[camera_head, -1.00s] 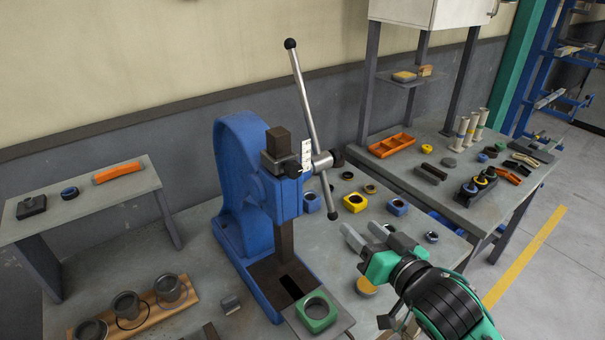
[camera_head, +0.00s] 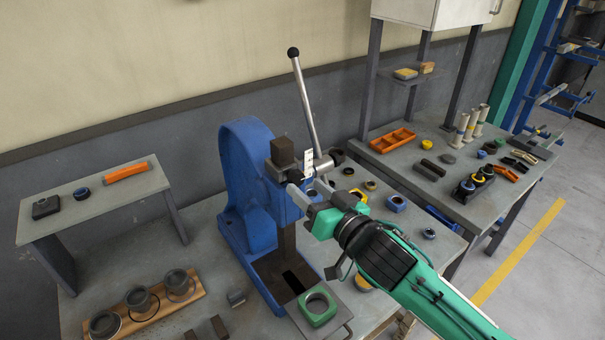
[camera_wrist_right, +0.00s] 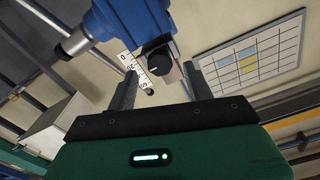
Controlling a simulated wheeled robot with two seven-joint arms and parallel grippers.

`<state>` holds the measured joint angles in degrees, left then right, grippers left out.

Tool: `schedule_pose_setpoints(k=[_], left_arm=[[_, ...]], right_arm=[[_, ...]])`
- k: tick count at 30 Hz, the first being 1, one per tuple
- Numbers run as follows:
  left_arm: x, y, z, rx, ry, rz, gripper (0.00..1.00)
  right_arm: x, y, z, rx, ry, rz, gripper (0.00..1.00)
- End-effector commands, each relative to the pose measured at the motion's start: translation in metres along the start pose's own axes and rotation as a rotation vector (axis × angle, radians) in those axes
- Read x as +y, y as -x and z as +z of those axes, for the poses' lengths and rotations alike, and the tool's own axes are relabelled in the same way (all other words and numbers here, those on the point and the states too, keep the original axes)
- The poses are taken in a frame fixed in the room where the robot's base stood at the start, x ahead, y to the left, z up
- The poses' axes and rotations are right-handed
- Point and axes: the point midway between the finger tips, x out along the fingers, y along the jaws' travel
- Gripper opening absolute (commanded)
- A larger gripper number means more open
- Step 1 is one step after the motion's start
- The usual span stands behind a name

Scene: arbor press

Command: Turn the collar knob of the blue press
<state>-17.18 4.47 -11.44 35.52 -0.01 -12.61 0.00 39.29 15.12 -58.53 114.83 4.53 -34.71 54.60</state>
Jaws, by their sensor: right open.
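The blue press (camera_head: 246,185) stands on the bench, with a long lever (camera_head: 304,100) rising from its hub. The dark knob (camera_head: 295,175) sits at the front of the head by the ram, partly hidden in the head view. In the right wrist view the black knob (camera_wrist_right: 158,60) is in line with the gap between my fingers, just past their tips, beside a white scale (camera_wrist_right: 133,70). My right gripper (camera_head: 307,196) is open and empty, its fingers pointing at the head. I cannot tell if they touch the knob. My left gripper is not in view.
A green ring part (camera_head: 318,306) lies at the press's front. A wooden rack with several grey cups (camera_head: 138,298) is at left. Small blue and yellow parts lie behind my right arm. A side shelf (camera_head: 95,205) and a second table (camera_head: 440,160) flank the press.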

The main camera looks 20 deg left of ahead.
Motion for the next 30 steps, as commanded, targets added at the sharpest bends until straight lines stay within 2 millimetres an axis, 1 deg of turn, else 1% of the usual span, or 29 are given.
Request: schedule_pose_setpoints(k=[1, 6, 11, 18, 25, 30], left_arm=[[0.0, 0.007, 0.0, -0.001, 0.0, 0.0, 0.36], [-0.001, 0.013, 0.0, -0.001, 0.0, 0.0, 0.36], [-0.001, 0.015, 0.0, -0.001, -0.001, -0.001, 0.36], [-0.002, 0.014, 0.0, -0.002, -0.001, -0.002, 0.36], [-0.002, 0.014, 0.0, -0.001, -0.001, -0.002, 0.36], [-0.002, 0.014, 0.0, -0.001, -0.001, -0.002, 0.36]], right_arm=[[-0.001, -0.008, -0.003, -0.001, 0.001, 0.001, 0.52], [0.0, -0.024, -0.002, 0.0, 0.0, 0.001, 0.52], [0.0, -0.029, 0.0, 0.0, 0.001, 0.0, 0.52], [0.0, -0.03, 0.0, 0.001, 0.001, 0.0, 0.52], [0.0, -0.03, 0.0, 0.0, 0.001, 0.0, 0.07], [0.0, -0.03, 0.0, 0.0, 0.006, 0.001, 0.07]])
